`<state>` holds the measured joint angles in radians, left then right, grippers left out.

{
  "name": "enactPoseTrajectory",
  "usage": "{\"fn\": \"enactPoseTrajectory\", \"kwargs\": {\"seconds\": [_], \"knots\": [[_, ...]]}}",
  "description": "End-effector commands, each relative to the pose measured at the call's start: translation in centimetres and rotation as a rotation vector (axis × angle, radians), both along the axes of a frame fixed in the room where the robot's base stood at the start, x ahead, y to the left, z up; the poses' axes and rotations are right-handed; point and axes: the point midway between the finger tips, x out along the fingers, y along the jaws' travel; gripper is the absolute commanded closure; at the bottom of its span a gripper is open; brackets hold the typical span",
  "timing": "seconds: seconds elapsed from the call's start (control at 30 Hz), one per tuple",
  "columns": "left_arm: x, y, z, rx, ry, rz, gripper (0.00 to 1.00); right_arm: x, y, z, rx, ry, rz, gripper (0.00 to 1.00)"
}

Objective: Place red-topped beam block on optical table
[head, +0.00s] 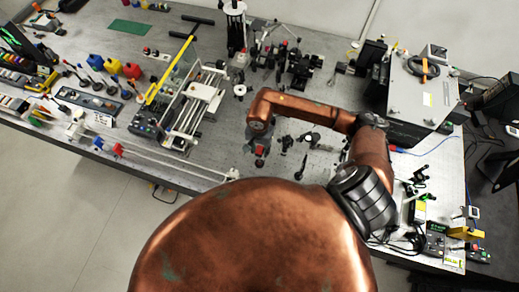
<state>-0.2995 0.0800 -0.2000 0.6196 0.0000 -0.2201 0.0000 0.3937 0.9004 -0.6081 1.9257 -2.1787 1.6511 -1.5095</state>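The optical table (205,170) is a grey perforated top crowded with equipment. My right arm comes in from the right and bends over the middle of the table. My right gripper (258,138) points down there, mostly hidden under the copper wrist. A small dark piece with a red top, which looks like the beam block (260,150), shows right at the fingertips. I cannot tell whether the fingers close on it or whether it touches the table. My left gripper is not in view.
Dark posts and mounts (284,142) stand just right of the gripper. A framed rail assembly (195,105) with a yellow bar stands to the left. A large grey box (420,95) is at the back right. Some bare table lies between the rail assembly and the gripper.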

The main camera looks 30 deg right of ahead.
Motion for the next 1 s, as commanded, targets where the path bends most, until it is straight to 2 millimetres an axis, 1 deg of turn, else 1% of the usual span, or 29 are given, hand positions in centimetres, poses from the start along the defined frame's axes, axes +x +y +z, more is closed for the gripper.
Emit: {"fn": "enactPoseTrajectory", "kwargs": {"seconds": [0.1,0.33,0.47,0.5,0.57,0.9,1.0], "knots": [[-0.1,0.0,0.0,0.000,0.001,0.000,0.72,0.0,0.0,0.0,0.000,0.000,0.000,0.61],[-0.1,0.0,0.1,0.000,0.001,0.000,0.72,0.0,0.0,0.1,0.001,-0.001,0.000,0.61],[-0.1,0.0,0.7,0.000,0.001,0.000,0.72,0.0,0.1,0.5,0.001,0.000,0.000,0.61],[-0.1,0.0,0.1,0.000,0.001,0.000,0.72,0.2,0.0,0.9,0.000,-0.005,0.001,0.61],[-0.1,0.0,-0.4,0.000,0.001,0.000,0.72,0.3,-0.1,1.8,-0.001,-0.006,0.002,0.61],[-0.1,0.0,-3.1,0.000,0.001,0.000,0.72,0.2,0.0,8.8,-0.001,-0.006,0.001,0.61],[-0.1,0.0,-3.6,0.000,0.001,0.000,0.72,0.1,0.0,10.4,-0.001,-0.005,0.001,0.61]]}}
